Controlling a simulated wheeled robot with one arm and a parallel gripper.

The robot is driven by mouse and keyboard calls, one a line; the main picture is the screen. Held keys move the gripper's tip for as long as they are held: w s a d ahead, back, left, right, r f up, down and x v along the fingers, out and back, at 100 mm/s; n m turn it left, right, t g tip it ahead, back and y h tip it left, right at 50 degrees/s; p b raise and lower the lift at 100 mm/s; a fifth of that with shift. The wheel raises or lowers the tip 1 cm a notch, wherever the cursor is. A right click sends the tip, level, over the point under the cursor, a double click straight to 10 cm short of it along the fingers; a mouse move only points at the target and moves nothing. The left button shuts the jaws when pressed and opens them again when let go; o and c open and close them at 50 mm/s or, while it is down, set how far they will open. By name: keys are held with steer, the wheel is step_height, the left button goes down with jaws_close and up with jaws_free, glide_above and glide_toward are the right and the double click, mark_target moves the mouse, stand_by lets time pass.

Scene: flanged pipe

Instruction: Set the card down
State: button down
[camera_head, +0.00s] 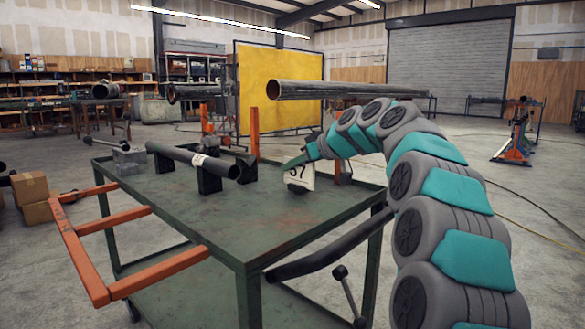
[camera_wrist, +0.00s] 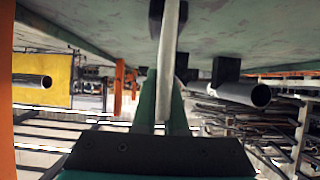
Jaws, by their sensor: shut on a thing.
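My gripper (camera_head: 298,162) is shut on a white card (camera_head: 301,179) with dark figures on it. The card hangs below the fingers, upright, at the right part of the green cart top (camera_head: 222,215). In the wrist view the card (camera_wrist: 168,65) shows nearly edge-on between the green fingers (camera_wrist: 162,108), and the cart top (camera_wrist: 90,25) fills the upper part. A small dark block (camera_head: 297,188) shows at the card's lower edge. I cannot tell whether the card touches the block or the cart top.
A dark pipe (camera_head: 185,158) with a tag rests on black supports (camera_head: 210,180) at the cart's back left. A grey block (camera_head: 128,160) stands at its far left. An orange handle frame (camera_head: 90,245) juts out left. The cart's front top is clear.

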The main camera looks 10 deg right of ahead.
steer(key=shift+f, duration=0.15)
steer(key=c, duration=1.4)
jaws_free()
steer(key=shift+f, duration=0.1)
steer(key=o, duration=0.4)
steer(key=shift+r, duration=0.3)
steer(key=p+v, duration=0.1)
steer(key=v, duration=1.1)
steer(key=shift+s+f, duration=0.1)
steer(key=shift+f, duration=0.05)
